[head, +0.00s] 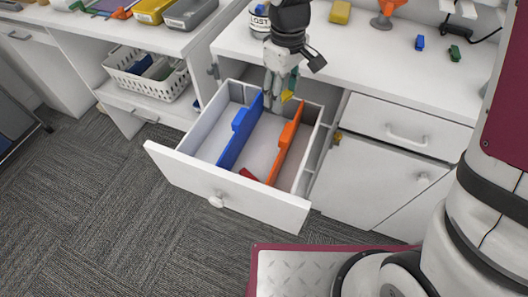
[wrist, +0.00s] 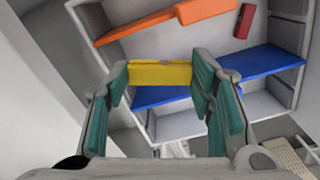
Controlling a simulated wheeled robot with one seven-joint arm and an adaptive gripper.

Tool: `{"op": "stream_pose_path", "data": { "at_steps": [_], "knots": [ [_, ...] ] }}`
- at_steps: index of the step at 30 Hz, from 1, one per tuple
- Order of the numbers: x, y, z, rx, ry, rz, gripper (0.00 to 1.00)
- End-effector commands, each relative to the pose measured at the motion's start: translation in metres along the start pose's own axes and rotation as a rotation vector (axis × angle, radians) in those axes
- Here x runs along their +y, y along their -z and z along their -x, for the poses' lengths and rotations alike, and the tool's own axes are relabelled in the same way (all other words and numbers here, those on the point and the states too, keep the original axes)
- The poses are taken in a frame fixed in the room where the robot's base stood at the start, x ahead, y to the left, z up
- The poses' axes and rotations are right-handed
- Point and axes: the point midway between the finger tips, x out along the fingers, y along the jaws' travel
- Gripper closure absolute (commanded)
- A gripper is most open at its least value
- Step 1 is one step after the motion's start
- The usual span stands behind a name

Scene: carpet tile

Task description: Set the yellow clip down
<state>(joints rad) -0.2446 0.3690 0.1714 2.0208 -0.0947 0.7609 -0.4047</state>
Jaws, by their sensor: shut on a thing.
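The yellow clip (wrist: 160,74) sits between the green-padded fingers of my gripper (wrist: 160,88) in the wrist view. In the head view the clip (head: 287,95) shows as a small yellow patch under my gripper (head: 277,92). My gripper is shut on it and holds it over the back part of the open drawer (head: 230,190). The clip's height above the drawer floor is hard to judge.
A blue divider (head: 238,133) and an orange divider (head: 286,143) split the drawer. A red block (head: 249,174) lies between them near the front. The desktop (head: 370,65) above holds a yellow box (head: 340,12) and small blue (head: 420,43) and green (head: 454,52) clips.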

Motion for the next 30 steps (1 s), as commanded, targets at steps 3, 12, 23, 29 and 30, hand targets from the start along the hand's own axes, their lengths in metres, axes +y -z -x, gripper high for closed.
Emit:
{"op": "stream_pose_path", "data": {
  "at_steps": [3, 12, 23, 29, 30],
  "knots": [
    [-0.019, 0.007, -0.022, 0.003, 0.0, 0.124, 0.63],
    [-0.051, 0.006, -0.043, 0.004, 0.002, 0.321, 0.63],
    [-0.056, 0.005, -0.091, 0.001, 0.004, 0.347, 0.63],
    [-0.056, 0.005, -0.108, 0.003, 0.003, 0.346, 0.63],
    [-0.056, 0.006, -0.11, 0.003, 0.003, 0.346, 0.63]
  ]
}}
